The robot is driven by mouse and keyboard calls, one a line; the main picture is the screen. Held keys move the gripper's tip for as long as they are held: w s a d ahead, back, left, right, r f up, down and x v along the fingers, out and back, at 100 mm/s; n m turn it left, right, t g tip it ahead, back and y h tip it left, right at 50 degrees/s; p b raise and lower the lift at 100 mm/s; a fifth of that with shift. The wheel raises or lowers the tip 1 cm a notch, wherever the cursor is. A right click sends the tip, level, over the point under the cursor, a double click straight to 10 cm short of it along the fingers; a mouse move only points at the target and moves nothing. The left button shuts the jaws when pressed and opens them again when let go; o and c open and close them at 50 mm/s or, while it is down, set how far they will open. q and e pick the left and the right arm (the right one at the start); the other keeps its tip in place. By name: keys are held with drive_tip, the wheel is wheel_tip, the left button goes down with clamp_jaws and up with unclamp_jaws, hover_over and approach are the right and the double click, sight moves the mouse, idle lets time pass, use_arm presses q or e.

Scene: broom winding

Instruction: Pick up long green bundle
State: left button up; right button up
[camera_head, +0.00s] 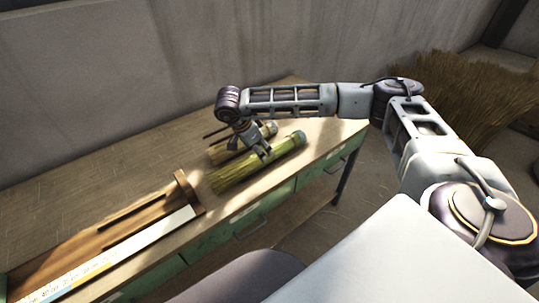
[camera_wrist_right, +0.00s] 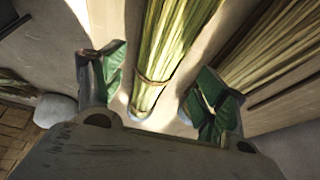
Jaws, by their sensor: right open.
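The long green bundle (camera_head: 252,168) lies on the workbench, its straw end toward the lower left and a pale band near its upper right end. In the right wrist view the green bundle (camera_wrist_right: 168,40) runs between the spread fingers, with a thin tie around it near its end. My right gripper (camera_head: 262,151) is over the bundle, with its fingers on either side of it. In the wrist view the right gripper (camera_wrist_right: 158,75) is open, with gaps between the green-padded fingers and the bundle. I cannot tell its exact height above the bench. My left gripper is not in view.
A second, browner bundle (camera_head: 228,151) lies close behind, and shows right in the wrist view (camera_wrist_right: 275,45). A wooden jig with a ruler strip (camera_head: 130,240) lies on the workbench (camera_head: 90,178). A wall stands behind. Loose straw (camera_head: 475,90) is piled at right.

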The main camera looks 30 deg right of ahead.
sight(264, 152)
drive_tip(key=shift+x, duration=2.65)
drive_tip(key=shift+s+d+r, duration=0.1)
drive_tip(key=shift+r, duration=0.05)
drive_tip(key=c, duration=1.1)
